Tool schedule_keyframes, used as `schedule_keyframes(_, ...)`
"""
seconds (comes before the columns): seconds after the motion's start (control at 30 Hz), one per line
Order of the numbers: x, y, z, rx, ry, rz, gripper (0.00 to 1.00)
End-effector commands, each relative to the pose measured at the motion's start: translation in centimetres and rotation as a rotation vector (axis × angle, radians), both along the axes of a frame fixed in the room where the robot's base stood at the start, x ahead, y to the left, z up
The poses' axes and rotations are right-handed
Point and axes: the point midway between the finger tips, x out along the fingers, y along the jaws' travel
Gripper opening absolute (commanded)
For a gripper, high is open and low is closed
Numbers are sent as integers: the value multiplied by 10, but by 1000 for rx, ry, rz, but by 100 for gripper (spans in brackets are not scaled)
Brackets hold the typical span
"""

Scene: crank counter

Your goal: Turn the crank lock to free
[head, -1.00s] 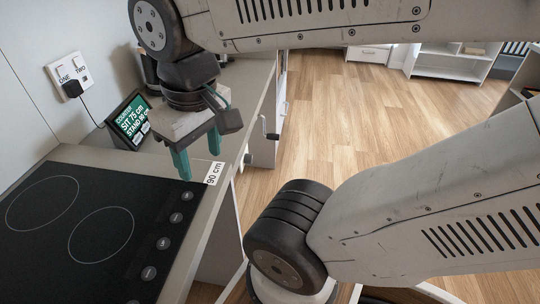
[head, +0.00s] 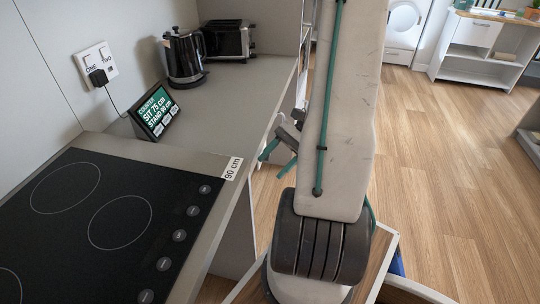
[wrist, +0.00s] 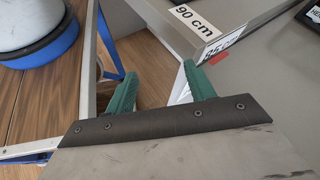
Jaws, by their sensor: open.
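My gripper (head: 274,164) is beside the front edge of the counter (head: 215,110), with its green fingers spread and nothing visible between them. In the wrist view the two fingers (wrist: 160,80) stand apart, with the grey counter front close to the right one. I cannot make out the crank lock now; the area of the counter front where a dark crank showed earlier is largely behind my gripper and arm. A sign (head: 155,112) on the counter reads "COUNTER, SIT 75 cm" and a stand height that is hard to read.
A black hob (head: 105,215) fills the near left counter, with a "90 cm" label (head: 232,168) at its corner. A kettle (head: 184,58) and toaster (head: 229,40) stand at the back. An "85 cm" label (wrist: 222,46) shows lower down. Wooden floor (head: 440,170) is open to the right.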

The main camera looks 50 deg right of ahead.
Motion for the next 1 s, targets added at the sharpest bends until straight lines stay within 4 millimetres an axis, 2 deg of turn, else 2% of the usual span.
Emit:
schedule_keyframes(0.03,-3,-12,-16,68,0,-100,54)
schedule_keyframes(0.2,-8,-52,-64,268,-41,-432,54)
schedule_keyframes(0.3,-10,-75,-90,357,-77,-609,54)
schedule_keyframes(0.43,-6,-103,-115,428,-136,-796,54)
schedule_keyframes(0.53,3,-127,-119,434,-196,-892,54)
schedule_keyframes(0.63,11,-137,-114,428,-237,-931,54)
schedule_keyframes(1.0,61,-117,-112,425,-250,-930,54)
